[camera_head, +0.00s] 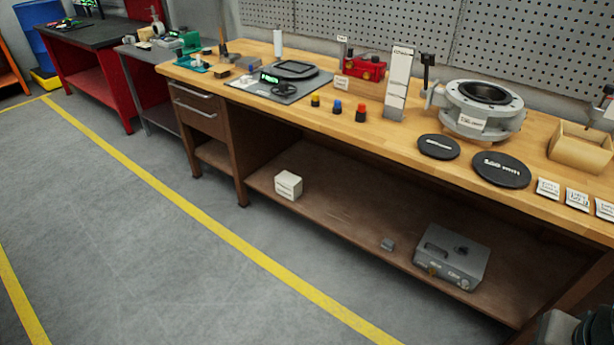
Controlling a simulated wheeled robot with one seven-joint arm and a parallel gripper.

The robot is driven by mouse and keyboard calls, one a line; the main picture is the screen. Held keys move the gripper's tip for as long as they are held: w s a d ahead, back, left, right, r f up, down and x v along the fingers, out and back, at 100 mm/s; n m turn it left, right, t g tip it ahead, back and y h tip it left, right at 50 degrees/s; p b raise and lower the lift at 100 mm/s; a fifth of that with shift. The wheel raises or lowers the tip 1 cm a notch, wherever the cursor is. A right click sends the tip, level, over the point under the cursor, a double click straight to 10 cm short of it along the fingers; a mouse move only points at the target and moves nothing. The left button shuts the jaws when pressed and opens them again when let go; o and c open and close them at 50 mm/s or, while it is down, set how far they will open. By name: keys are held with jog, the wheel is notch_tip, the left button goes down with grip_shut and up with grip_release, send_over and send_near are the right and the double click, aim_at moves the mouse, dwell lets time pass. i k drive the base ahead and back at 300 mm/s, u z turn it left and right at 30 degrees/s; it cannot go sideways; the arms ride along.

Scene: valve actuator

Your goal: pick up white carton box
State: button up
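A small white carton box (288,185) sits on the lower wooden shelf (345,225) of the workbench, near the shelf's left end and front edge. Its front and top show, and nothing covers it. A dark part of my arm shows at the bottom right corner, well apart from the box. My gripper's fingers cannot be made out in this view.
The bench top (400,125) above the shelf holds a valve (480,108), black discs (500,169) and an open carton (581,149). The floor in front is clear.

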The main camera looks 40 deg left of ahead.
aim_at(289, 185)
jog(key=k, duration=0.8)
jog(key=u, duration=0.85)
jog(key=i, duration=0.8)
jog(key=u, duration=0.65)
jog(key=i, duration=0.35)
jog(key=k, duration=1.3)
jog(key=u, duration=0.75)
jog(key=i, duration=1)
jog(key=u, duration=0.6)
jog(key=i, duration=1.4)
jog(key=z, duration=1.05)
jog(key=i, duration=0.75)
jog(key=z, duration=0.9)
